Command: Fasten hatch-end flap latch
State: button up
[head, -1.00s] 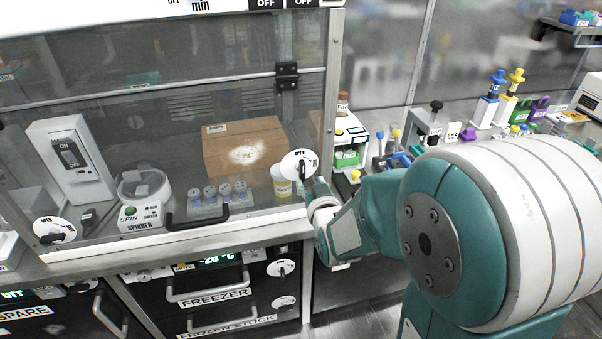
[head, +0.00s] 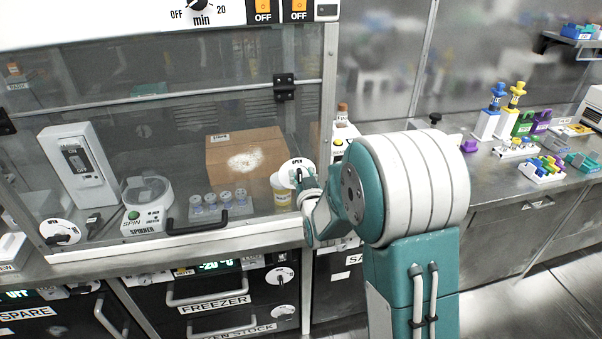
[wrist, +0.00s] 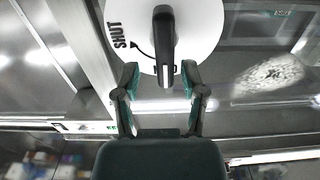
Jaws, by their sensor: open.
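The latch at the hatch's lower right end is a white disc (head: 291,168) marked OPEN, with a dark handle. In the wrist view the disc (wrist: 190,20) fills the top middle, with SHUT printed on its left beside a curved arrow. Its black handle (wrist: 164,45) points down in that picture. My gripper (wrist: 160,78) is open, its two fingers either side of the handle's lower end; contact cannot be told. In the head view my gripper (head: 300,182) is at the disc, its fingers mostly hidden. A second disc latch (head: 60,233) is at the hatch's lower left.
Behind the glass hatch stand a cardboard box (head: 247,150), a spinner (head: 148,203), a vial rack (head: 222,213) and a yellow-labelled jar (head: 281,192). A dark hatch handle (head: 205,222) runs along the bottom. Freezer drawers (head: 210,290) are below. The right counter (head: 500,185) holds racks and pipettes.

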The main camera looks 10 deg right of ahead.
jog(key=shift+w+a, duration=0.15)
jog(key=shift+w, duration=0.25)
jog(key=shift+a, duration=0.25)
grip_shut()
jog(key=shift+d, duration=0.2)
